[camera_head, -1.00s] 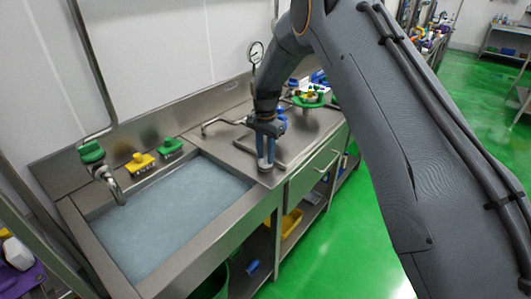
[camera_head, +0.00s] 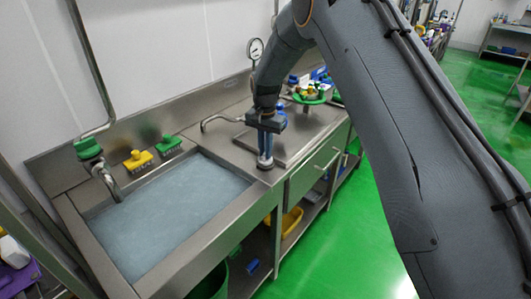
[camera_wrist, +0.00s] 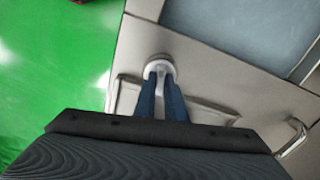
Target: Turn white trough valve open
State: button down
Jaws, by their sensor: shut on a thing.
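The white trough valve (camera_wrist: 158,64) shows in the wrist view as a round white knob with a narrow handle, on the steel counter near its front edge. In the head view its white base (camera_head: 265,163) shows under my gripper (camera_head: 265,151), at the trough's right front corner. My gripper points down at it, and its two blue fingers (camera_wrist: 161,97) are shut on the valve's handle. The fingers hide part of the handle. The trough (camera_head: 170,215) left of the valve holds grey-blue liquid.
A yellow brush (camera_head: 138,159) and a green brush (camera_head: 168,146) stand on the trough's back ledge, beside a green-handled tap (camera_head: 89,149). A curved steel spout (camera_head: 220,119) and a pressure gauge (camera_head: 255,48) are behind my gripper. Green floor (camera_head: 330,250) lies open in front.

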jog(key=n+b, duration=0.2)
jog(key=n, duration=0.1)
jog(key=shift+f+n, duration=0.1)
jog(key=shift+n, duration=0.3)
jog(key=n+b, duration=0.2)
jog(key=n, duration=0.2)
jog(key=shift+n, duration=0.3)
jog(key=n+b, duration=0.1)
jog(key=n, duration=0.2)
jog(key=shift+n+b, duration=0.55)
jog(key=shift+n, duration=1.55)
jog(key=c, duration=1.8)
grip_release()
jog(key=shift+r+b, duration=1)
jog(key=shift+r, duration=3)
